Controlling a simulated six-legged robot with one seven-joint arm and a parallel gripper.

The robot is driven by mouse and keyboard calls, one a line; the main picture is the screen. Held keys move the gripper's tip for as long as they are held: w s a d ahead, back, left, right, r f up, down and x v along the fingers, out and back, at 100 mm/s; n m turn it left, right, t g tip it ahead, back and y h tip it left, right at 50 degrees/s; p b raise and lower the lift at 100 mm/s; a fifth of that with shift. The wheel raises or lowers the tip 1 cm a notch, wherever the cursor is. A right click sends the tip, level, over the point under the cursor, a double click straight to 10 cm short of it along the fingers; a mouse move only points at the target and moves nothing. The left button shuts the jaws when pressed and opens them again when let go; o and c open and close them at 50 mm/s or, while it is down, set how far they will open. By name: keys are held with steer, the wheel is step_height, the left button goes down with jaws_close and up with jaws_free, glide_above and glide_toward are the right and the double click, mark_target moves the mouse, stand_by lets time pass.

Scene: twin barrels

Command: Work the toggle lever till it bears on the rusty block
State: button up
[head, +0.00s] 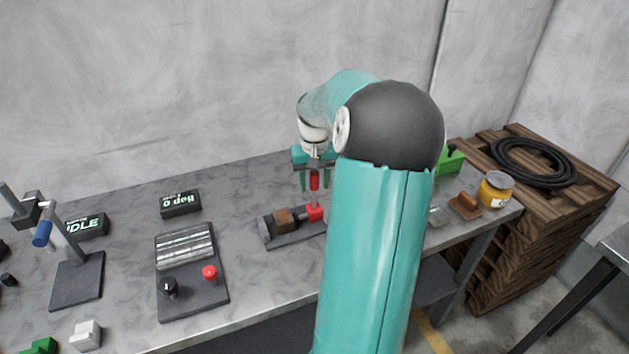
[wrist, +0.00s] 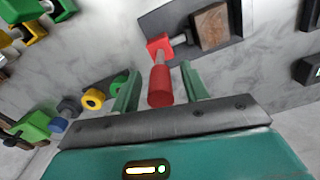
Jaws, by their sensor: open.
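The toggle clamp has a red handled lever (head: 314,181) standing upright from a red body (head: 315,212) on a dark base plate. The lever also shows in the wrist view (wrist: 160,86), pointing toward the camera. The brown rusty block (head: 285,219) sits on the same plate, left of the red body; it also shows in the wrist view (wrist: 211,27). A grey spindle (wrist: 181,39) reaches from the red body toward the block; I cannot tell whether it touches. My gripper (head: 314,180) is open, its green fingers on either side of the red handle (wrist: 160,90).
A control box with a red button (head: 209,272) and black knob lies left on the bench. A display box (head: 180,204) stands behind it, and a blue-handled lever stand (head: 75,270) is farther left. A yellow jar (head: 496,190) stands at the bench's right end.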

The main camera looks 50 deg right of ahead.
steer(key=shift+c, duration=0.3)
jaws_close()
steer(key=shift+d, duration=0.1)
steer(key=s+d+f+t+y, duration=0.4)
steer(key=d+t+y, duration=0.1)
steer(key=y, duration=0.4)
steer(key=shift+d+t, duration=0.3)
steer(key=shift+d, duration=0.5)
steer(key=shift+y, duration=0.3)
